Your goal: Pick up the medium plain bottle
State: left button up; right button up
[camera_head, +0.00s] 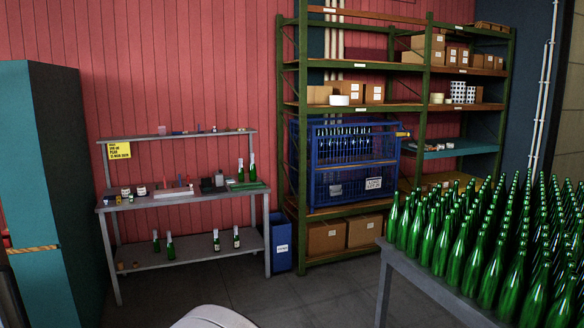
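Many green bottles (462,255) without visible labels stand upright and close together on a grey table (425,290) at the right. On the workbench (185,198) at the left, two green bottles (252,172) with pale necks stand at the right end of the top. Several more green bottles stand on its lower shelf, two toward the left (170,248) and two toward the right (236,240). The bottles are too small to tell which one is the medium plain bottle. Neither of my grippers is in view.
A green rack (303,150) holds cardboard boxes (326,237) and a blue crate (313,185) of bottles. A blue bin (281,243) stands beside the workbench. A teal cabinet (55,180) is at the left. The grey floor (325,292) between workbench and bottle table is clear.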

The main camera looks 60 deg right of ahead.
aim_at(253, 173)
jog(key=j+z, duration=0.1)
jog(key=z, duration=0.65)
